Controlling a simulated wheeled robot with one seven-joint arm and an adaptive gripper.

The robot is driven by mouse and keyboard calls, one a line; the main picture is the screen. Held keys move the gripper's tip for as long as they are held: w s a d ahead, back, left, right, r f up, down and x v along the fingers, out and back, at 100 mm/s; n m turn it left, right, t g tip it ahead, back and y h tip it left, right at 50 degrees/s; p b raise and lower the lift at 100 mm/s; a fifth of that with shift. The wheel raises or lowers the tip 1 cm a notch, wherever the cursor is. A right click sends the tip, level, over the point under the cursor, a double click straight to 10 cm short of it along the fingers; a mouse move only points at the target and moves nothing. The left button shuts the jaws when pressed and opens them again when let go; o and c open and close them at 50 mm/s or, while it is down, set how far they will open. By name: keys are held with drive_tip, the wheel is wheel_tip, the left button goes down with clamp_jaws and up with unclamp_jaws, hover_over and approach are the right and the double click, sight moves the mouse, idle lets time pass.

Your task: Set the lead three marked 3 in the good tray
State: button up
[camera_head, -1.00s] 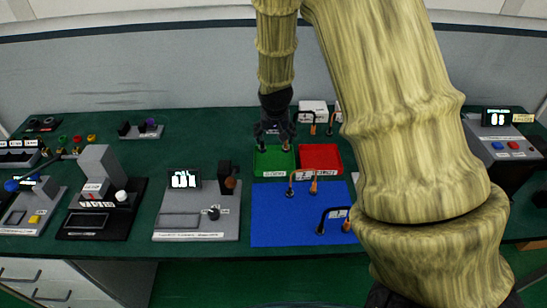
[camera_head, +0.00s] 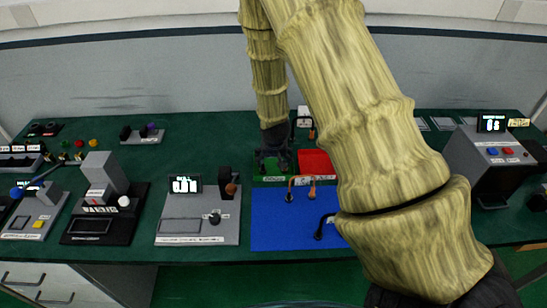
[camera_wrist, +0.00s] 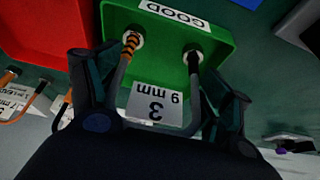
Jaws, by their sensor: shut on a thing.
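My gripper (camera_head: 273,158) is at the green tray (camera_head: 268,179) in the head view. In the wrist view my gripper (camera_wrist: 165,110) is shut on a lead with a white label (camera_wrist: 157,103) reading 3 and 9 mm, upside down. One end of this lead has orange bands (camera_wrist: 131,45), the other end is dark (camera_wrist: 193,62). Both ends show against the floor of the green tray (camera_wrist: 222,45), which is marked GOOD. I cannot tell whether they touch it. In the head view my gripper mostly hides the held lead.
A red tray (camera_head: 316,162) stands right beside the green one. A blue mat (camera_head: 285,230) lies in front, with an orange lead (camera_head: 302,180) at its far edge and a dark lead (camera_head: 322,228) near my arm. A grey device (camera_head: 198,225) stands at left.

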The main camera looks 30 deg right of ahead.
drive_tip(key=shift+f, duration=0.2)
drive_tip(key=o, duration=1.1)
drive_tip(key=shift+r, duration=0.1)
drive_tip(key=b+v, duration=0.4)
drive_tip(key=v, duration=0.8)
drive_tip(key=shift+a, duration=0.1)
